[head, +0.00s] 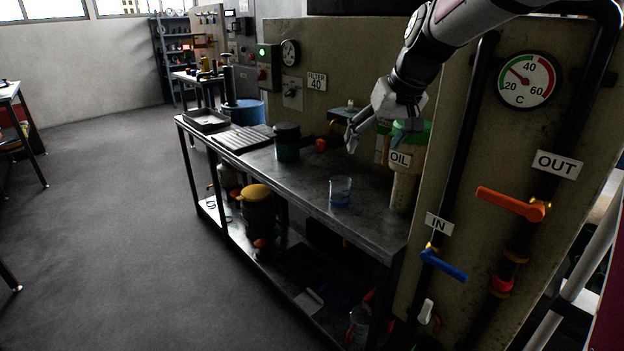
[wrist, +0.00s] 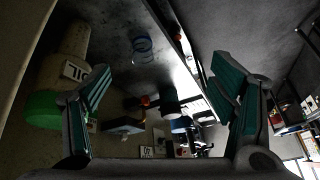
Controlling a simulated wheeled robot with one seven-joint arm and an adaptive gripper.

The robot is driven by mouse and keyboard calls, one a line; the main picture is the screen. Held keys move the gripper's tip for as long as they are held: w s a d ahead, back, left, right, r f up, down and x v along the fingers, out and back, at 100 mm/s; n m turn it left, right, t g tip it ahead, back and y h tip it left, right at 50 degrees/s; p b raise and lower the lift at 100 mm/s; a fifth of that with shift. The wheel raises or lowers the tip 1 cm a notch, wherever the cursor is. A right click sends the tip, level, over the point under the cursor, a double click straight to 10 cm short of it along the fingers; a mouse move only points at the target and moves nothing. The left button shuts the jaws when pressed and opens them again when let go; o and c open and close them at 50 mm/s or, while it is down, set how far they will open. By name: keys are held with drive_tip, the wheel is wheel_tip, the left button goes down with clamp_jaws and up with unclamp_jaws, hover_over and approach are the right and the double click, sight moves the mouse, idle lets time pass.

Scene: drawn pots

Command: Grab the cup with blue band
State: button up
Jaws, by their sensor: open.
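The cup with the blue band (head: 340,191) is clear and stands upright on the dark metal bench (head: 372,228), near its right end. In the wrist view the cup (wrist: 142,46) shows beyond the fingers, between them and toward the top. My gripper (head: 366,136) is open and empty, above the bench and higher than the cup, a little behind it. In the wrist view the two green-padded fingers of my gripper (wrist: 165,90) are spread wide apart. The cup is clear of both fingers, and nothing covers it.
A container labelled OIL with a green lid (head: 406,165) stands right of the cup, close to my gripper. A dark canister (head: 287,142) and a small red-orange object (head: 321,145) stand farther back. A tray (head: 206,121) lies at the far end. The bench around the cup is clear.

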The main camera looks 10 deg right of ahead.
drive_tip(key=n+b, duration=0.1)
drive_tip(key=b, duration=0.2)
approach(340, 189)
drive_tip(key=shift+t+h, duration=0.3)
drive_tip(key=w+f+b, duration=0.1)
drive_tip(key=w+f, duration=0.1)
drive_tip(key=w+f+b, duration=0.1)
drive_tip(key=w+f, duration=0.2)
drive_tip(key=shift+w+a+f, duration=0.2)
drive_tip(key=shift+a+f, duration=0.05)
drive_tip(key=shift+f, duration=0.05)
drive_tip(key=shift+s+b+x, duration=0.15)
drive_tip(key=shift+b+x, duration=0.05)
drive_tip(key=shift+x, duration=1.3)
drive_tip(key=shift+s+b+x, duration=0.1)
drive_tip(key=shift+b+x, duration=0.05)
drive_tip(key=shift+x, duration=1.35)
drive_tip(key=shift+d+f, duration=0.1)
drive_tip(key=shift+d, duration=0.05)
drive_tip(key=c, duration=1.3)
